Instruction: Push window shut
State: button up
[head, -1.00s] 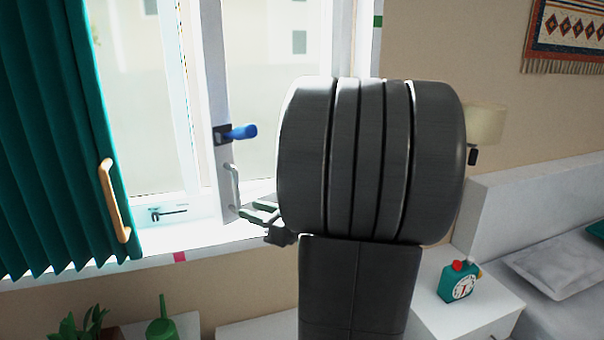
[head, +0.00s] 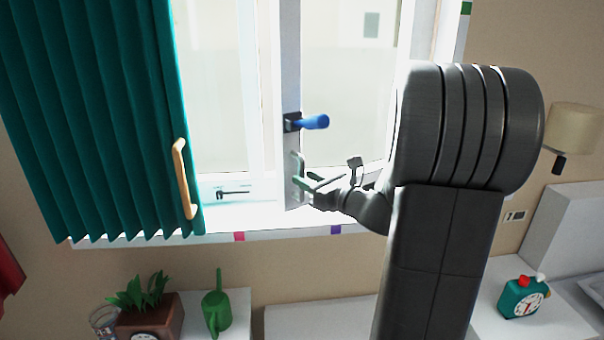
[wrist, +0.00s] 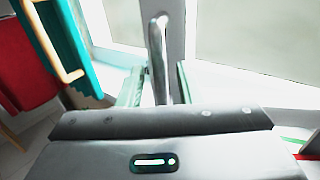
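The window's swung-out sash (head: 289,75) stands ajar, its edge towards me. It carries a blue lever handle (head: 314,122) and, lower down, a slim metal pull handle (head: 298,172). My gripper (head: 314,185) is at the pull handle, at the low end of the sash. In the wrist view, my gripper (wrist: 158,85) has its two fingers apart, one on each side of the pull handle (wrist: 158,45). A gap shows on both sides of the bar, so the fingers do not look closed on it. My dark arm hides part of the window's right side.
A teal curtain (head: 105,110) with a wooden handle (head: 184,180) hangs at the left. A window stay (head: 233,194) lies on the sill. A lamp (head: 573,130) is at the right.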

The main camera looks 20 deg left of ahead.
aim_at(283, 164)
jog(key=shift+x, duration=1.25)
grip_shut()
jog(key=w+a+m+t+h+b, duration=0.1)
jog(key=w+a+m+t+b, duration=0.1)
jog(key=w+a, duration=0.7)
jog(key=a+t+b, duration=0.1)
jog(key=a, duration=0.2)
jog(key=shift+a+m+t+h+b, duration=0.3)
jog(key=shift+a+h, duration=0.05)
jog(key=shift+h, duration=0.05)
jog(key=shift+w, duration=0.15)
grip_release()
